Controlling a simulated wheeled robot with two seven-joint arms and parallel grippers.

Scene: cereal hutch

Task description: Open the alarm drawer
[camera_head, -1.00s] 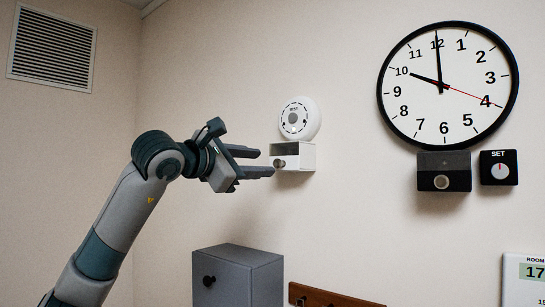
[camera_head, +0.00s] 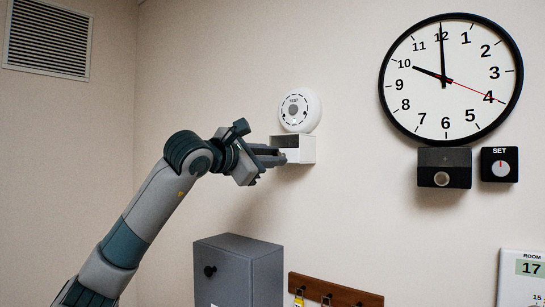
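The alarm drawer (camera_head: 306,150) is a small white box on the wall, directly below the round white alarm (camera_head: 299,111) marked TEST. My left gripper (camera_head: 281,157) reaches in from the left, with its dark fingertips in front of the drawer's face. The fingers look close together and cover the drawer's knob. I cannot tell whether they grip it. My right gripper is not in view.
A large wall clock (camera_head: 451,100) hangs at the right, with a dark box (camera_head: 444,158) and a SET dial (camera_head: 500,165) below it. A grey cabinet (camera_head: 253,268) and a wooden key rack (camera_head: 335,292) are lower down. The wall around the drawer is clear.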

